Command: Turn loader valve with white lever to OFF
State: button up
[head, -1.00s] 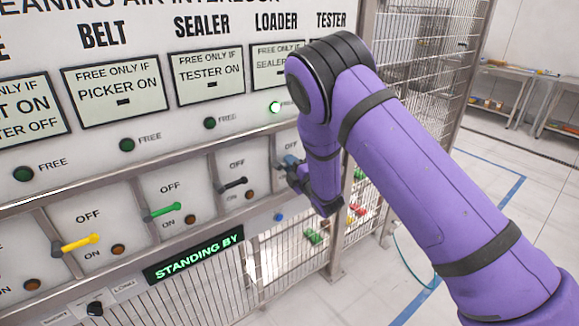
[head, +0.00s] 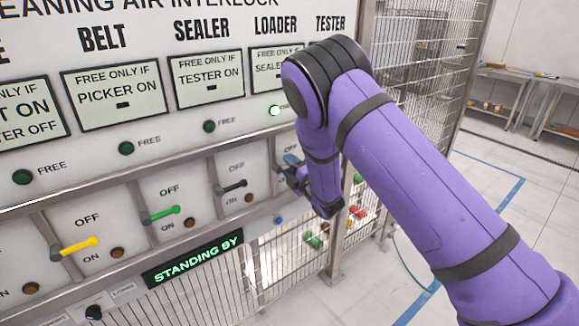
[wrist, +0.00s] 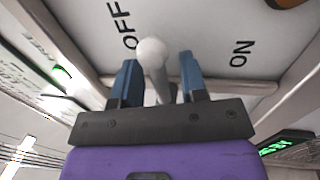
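The white lever (wrist: 153,58) of the loader valve shows in the wrist view, its round knob close to the OFF label (wrist: 128,24); the ON label (wrist: 242,53) is to the right. My gripper (wrist: 160,82) is open around the lever, one blue finger on each side. The lever is nearer the left finger, with a clear gap to the right finger; I cannot tell if it touches the left one. In the head view my gripper (head: 287,166) is at the loader panel, under the LOADER heading (head: 276,25), and the lever is hidden.
Left of the loader, a black lever (head: 232,187), a green lever (head: 162,214) and a yellow lever (head: 78,246) stick out between panel dividers. The loader lamp (head: 274,110) is lit. A sign (head: 195,259) reads STANDING BY. Open floor is to the right.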

jog(key=v, duration=1.1)
jog(key=shift+w, duration=0.15)
